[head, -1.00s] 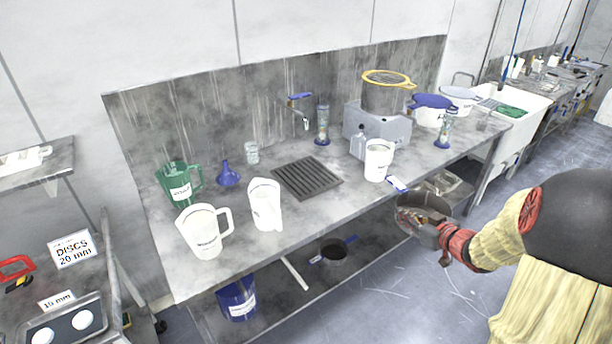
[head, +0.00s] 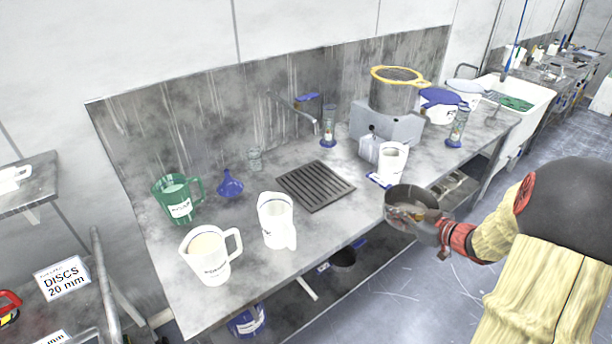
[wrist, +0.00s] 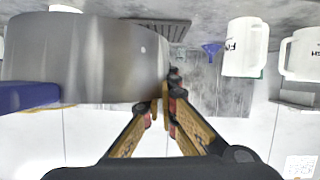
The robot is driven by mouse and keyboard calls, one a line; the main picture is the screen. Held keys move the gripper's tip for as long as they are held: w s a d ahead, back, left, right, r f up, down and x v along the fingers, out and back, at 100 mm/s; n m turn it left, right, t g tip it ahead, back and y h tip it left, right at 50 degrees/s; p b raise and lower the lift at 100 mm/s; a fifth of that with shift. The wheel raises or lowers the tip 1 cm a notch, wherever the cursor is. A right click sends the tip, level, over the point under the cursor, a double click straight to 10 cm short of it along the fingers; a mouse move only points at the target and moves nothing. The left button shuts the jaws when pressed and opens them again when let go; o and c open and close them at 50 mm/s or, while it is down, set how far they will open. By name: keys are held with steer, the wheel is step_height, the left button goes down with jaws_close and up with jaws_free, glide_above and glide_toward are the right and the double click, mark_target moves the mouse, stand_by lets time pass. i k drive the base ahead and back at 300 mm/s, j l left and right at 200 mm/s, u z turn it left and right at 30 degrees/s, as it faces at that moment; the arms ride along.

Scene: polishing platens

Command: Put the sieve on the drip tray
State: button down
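A yellow-rimmed sieve (head: 424,84) with a handle rests on top of a grey drum on the grey machine at the back right of the bench. The drip tray (head: 315,186), a dark slatted grate, lies bare in the bench middle. My gripper (head: 440,232) is shut on the rim side of a round steel pan (head: 402,222) and holds it at the bench's front edge; its contents are unclear.
White jugs (head: 208,258) (head: 276,222), a green jug (head: 178,200) and a blue funnel (head: 229,184) stand left of the tray. A white beaker (head: 391,162) stands right of it. A tap (head: 298,108) reaches out behind. Another pot (head: 343,257) sits on the lower shelf.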

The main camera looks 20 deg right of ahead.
mark_target(315, 182)
steer(key=i+j, duration=0.2)
steer(key=i, duration=0.25)
steer(key=i+j, duration=0.25)
steer(key=i, duration=0.25)
